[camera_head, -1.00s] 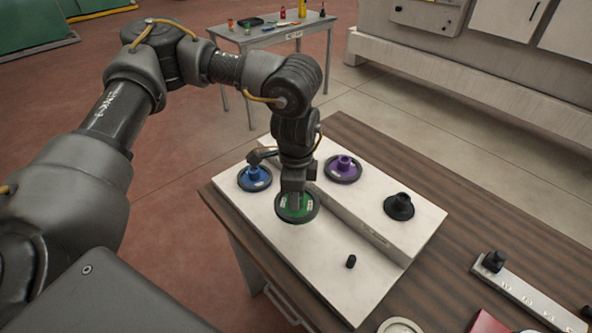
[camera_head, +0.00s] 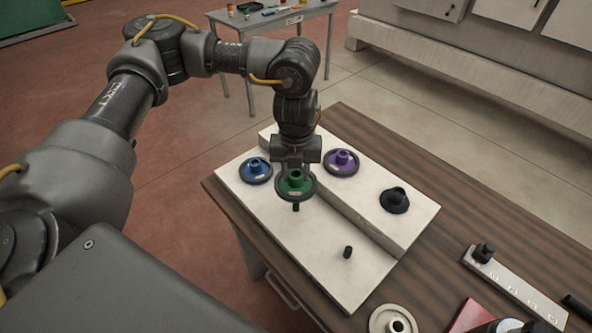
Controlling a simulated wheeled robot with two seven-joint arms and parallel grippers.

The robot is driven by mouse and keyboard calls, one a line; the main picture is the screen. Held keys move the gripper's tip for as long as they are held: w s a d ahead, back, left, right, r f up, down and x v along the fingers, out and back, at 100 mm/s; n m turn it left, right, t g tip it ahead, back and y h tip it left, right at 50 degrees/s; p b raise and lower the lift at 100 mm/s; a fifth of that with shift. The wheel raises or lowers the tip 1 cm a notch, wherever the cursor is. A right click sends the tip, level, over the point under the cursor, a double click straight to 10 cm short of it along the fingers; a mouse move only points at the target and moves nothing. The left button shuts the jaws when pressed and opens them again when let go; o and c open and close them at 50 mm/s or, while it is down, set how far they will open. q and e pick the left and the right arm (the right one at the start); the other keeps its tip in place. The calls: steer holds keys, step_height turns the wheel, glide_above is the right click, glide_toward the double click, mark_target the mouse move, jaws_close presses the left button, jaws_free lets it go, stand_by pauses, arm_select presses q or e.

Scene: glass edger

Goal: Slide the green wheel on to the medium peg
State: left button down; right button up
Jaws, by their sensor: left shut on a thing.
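The green wheel (camera_head: 295,187) has a green hub and a dark rim. My left gripper (camera_head: 294,170) points down and is shut on its hub. The wheel appears raised above the white board (camera_head: 280,228). A short black peg (camera_head: 296,207) stands on the board and shows just below the wheel's near rim in the picture; the wheel is not around it. A second bare black peg (camera_head: 348,252) stands nearer the board's front. I cannot tell from the picture which peg is the medium one. My right gripper is not in view.
A blue wheel (camera_head: 256,171) lies left of the green one. A purple wheel (camera_head: 342,162) and a black wheel (camera_head: 394,200) sit on the raised back step. A pale ring (camera_head: 392,320) and a metal bar (camera_head: 515,287) lie on the wooden table (camera_head: 425,262).

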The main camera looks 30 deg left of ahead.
arm_select(q)
steer(key=shift+w, duration=0.1)
steer(key=shift+f, duration=0.1)
step_height(320, 180, down, 3)
steer(key=shift+r+b, duration=0.15)
steer(key=shift+b, duration=0.75)
step_height(320, 180, down, 2)
steer(key=shift+f+b, duration=0.15)
steer(key=shift+b, duration=0.6)
steer(key=shift+f, duration=0.4)
